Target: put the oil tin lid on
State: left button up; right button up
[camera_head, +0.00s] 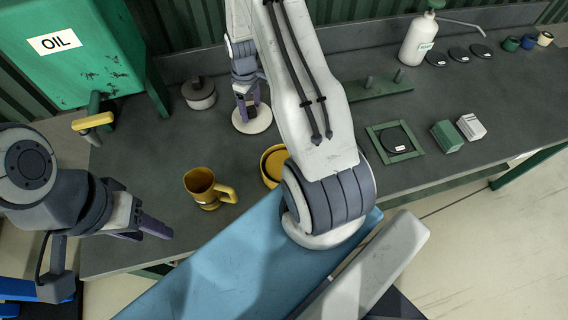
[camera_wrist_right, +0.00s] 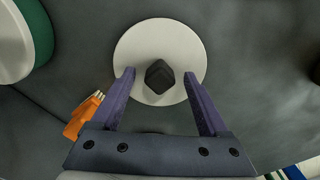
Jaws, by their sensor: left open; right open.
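A pale round lid (camera_head: 252,122) with a dark knob lies on the bench; it also shows in the right wrist view (camera_wrist_right: 135,45). My right gripper (camera_head: 249,104) is over it, fingers pointing down. In the right wrist view the open fingertips (camera_wrist_right: 159,76) stand on either side of the knob (camera_wrist_right: 160,76), with gaps visible. A squat grey tin (camera_head: 200,97) with a dark knob stands to the left. A round yellow container (camera_head: 273,165) is partly hidden by my right arm; I cannot tell which is the oil tin. My left gripper (camera_head: 152,228) is open and empty near the bench's front left.
A yellow jug (camera_head: 207,190) stands between my left gripper and the yellow container. A green OIL tank (camera_head: 75,60) with a yellow-handled tap (camera_head: 93,121) is at the left. A white pump bottle (camera_head: 417,42), green frame (camera_head: 394,141) and small boxes (camera_head: 447,136) stand to the right.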

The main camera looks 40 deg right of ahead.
dwell(0.6)
grip_shut()
jog(key=shift+r+p, duration=2.95)
jog(key=shift+r, duration=0.6)
